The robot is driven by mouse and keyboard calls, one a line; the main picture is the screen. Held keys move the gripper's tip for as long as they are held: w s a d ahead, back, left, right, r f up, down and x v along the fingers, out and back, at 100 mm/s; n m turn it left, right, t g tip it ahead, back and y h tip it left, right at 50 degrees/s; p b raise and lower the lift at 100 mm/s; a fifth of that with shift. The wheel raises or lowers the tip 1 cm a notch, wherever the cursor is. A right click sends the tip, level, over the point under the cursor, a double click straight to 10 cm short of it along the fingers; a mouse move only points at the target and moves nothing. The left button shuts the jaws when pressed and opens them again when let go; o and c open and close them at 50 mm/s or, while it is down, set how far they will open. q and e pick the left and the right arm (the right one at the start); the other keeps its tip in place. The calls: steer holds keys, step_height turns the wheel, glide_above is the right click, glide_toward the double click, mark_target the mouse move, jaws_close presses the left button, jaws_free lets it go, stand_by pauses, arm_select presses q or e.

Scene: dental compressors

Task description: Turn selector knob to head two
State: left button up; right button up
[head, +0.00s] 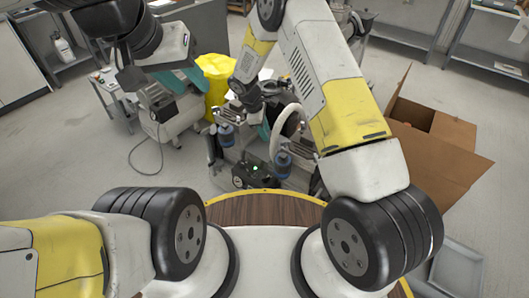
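The dental compressor unit (255,172) stands low in front of me, with a small green light on its dark box. Two blue cylinders (283,160) and dark compressor heads show around it. I cannot make out the selector knob or its setting; my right arm covers part of the unit. My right gripper (251,100) points down over the back of the unit; its fingers are too small and dark to read. My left gripper (157,97) is left of the unit, in front of a white and teal machine (178,110); its fingers are unclear.
A yellow bin (214,72) stands behind the unit. An open cardboard box (440,150) is on the right. Metal shelving stands at the back left and back right. A cable (146,168) lies on the floor at left. Grey floor (70,150) is clear at left.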

mark_target(266, 177)
steer(key=s+f+n, duration=0.1)
steer(key=f, duration=0.7)
steer(key=f+n, duration=0.2)
steer(key=f, duration=0.6)
steer(key=s+f+n+h, duration=0.1)
steer(key=f, duration=0.7)
steer(key=shift+s+f, duration=0.15)
steer(key=shift+s, duration=0.2)
jaws_close()
